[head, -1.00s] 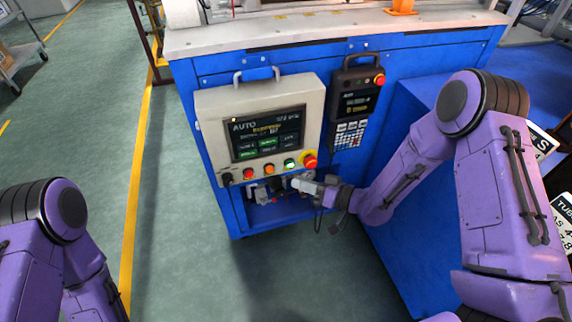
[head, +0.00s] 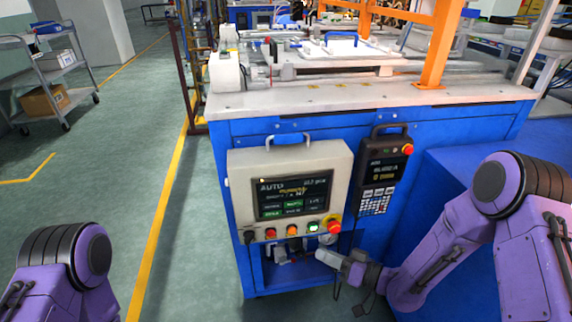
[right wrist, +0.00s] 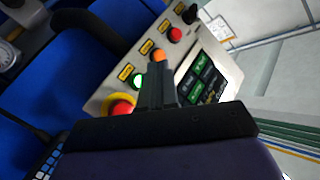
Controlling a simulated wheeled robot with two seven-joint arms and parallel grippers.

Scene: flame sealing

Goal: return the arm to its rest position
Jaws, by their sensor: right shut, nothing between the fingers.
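My right arm (head: 470,235) reaches in from the right in the head view. Its gripper (head: 328,257) is at the lower right corner of the control panel (head: 237,180), just below the red emergency button (head: 333,226). In the right wrist view the shut, empty fingers (right wrist: 157,75) point at the panel's button row. They cover part of it; whether they touch is not clear. A green button (right wrist: 137,82) and an orange one (right wrist: 157,55) show beside them. My left arm (head: 65,270) is at the lower left; its gripper is out of the frame.
A blue machine cabinet (head: 222,150) carries the panel and a black keypad pendant (head: 383,170). A blue box surface (head: 450,165) lies under my right arm. A grey cart (head: 50,85) stands far left. Green floor (head: 185,260) is free left of the cabinet.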

